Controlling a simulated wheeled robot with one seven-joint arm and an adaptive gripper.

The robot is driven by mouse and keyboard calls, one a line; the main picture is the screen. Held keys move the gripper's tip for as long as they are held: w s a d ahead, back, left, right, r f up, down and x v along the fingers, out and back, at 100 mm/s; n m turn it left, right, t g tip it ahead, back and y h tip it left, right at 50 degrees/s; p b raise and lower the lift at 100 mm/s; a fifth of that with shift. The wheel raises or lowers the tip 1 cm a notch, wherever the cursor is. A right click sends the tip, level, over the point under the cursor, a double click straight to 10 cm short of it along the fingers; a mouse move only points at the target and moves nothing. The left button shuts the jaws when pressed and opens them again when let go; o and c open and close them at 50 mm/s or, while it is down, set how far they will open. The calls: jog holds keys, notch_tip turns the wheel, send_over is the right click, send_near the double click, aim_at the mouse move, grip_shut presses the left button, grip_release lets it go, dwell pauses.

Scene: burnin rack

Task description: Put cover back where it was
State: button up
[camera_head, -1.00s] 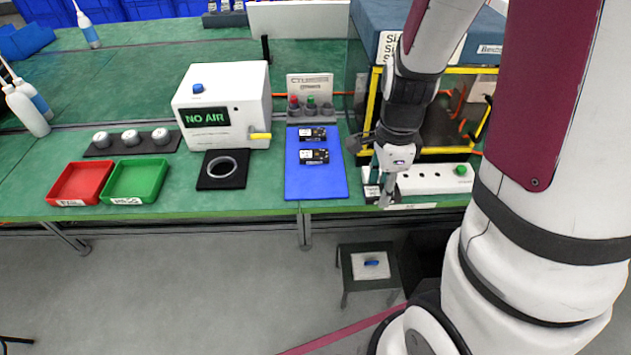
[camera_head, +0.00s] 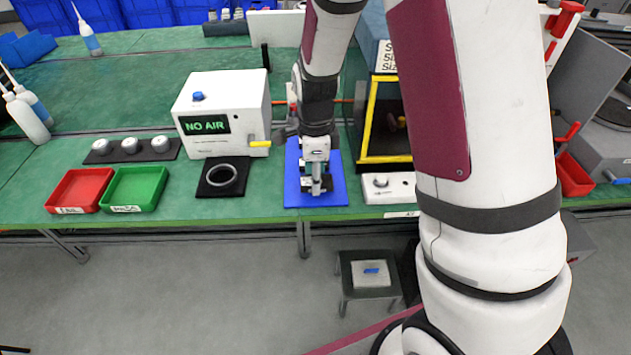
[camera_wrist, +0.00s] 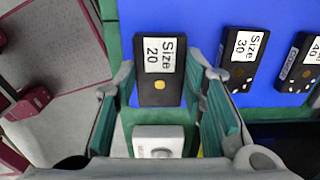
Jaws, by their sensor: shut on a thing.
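A black cover (camera_wrist: 158,92) labelled "Size 20", with a yellow round spot, is between the fingers of my gripper (camera_wrist: 163,78) in the wrist view. The fingers, with green pads, are shut on its sides. In the head view my gripper (camera_head: 317,188) is over the blue mat (camera_head: 335,198), at its front half. I cannot tell whether the held cover touches the mat. Two similar black covers, "Size 30" (camera_wrist: 243,72) and "Size 40" (camera_wrist: 297,78), lie on the mat in the wrist view. They are mostly hidden behind my gripper in the head view.
A white panel with a knob (camera_head: 381,182) is right of the mat, before the yellow-framed station (camera_head: 371,120). Left of the mat are a black ring fixture (camera_head: 204,190), a white "NO AIR" box (camera_head: 235,95), and green (camera_head: 160,188) and red (camera_head: 80,190) trays.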

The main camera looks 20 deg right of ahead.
jog(key=shift+f, duration=1)
jog(key=shift+f, duration=0.2)
jog(key=o, duration=1.1)
